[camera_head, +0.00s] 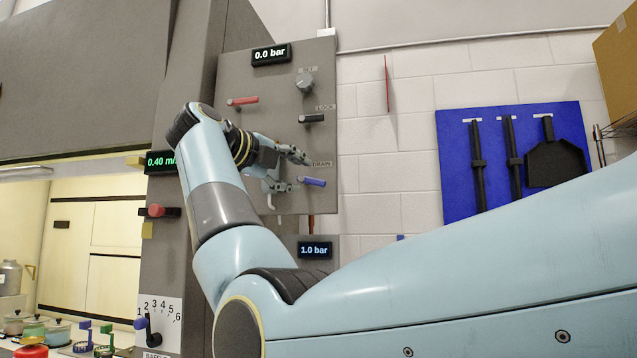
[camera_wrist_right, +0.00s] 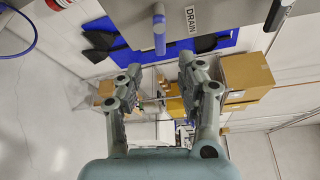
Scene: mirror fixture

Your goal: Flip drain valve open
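The drain valve has a blue handle (camera_head: 312,181) below the DRAIN label on the grey panel (camera_head: 285,80). In the head view the handle points right and tilts slightly down. My right gripper (camera_head: 294,170) is just left of and above the handle, in front of the panel, and covers part of the area around it. In the right wrist view the blue handle (camera_wrist_right: 159,30) shows beyond and between the fingertips (camera_wrist_right: 161,66). The fingers are apart with nothing between them; no contact with the handle shows. My left gripper is not in view.
The panel also bears a red lever (camera_head: 243,101), a black lock lever (camera_head: 311,119), a grey knob (camera_head: 304,82) and a 0.0 bar display (camera_head: 271,54). A 1.0 bar display (camera_head: 314,250) sits below. A blue tool board (camera_head: 450,150) hangs to the right.

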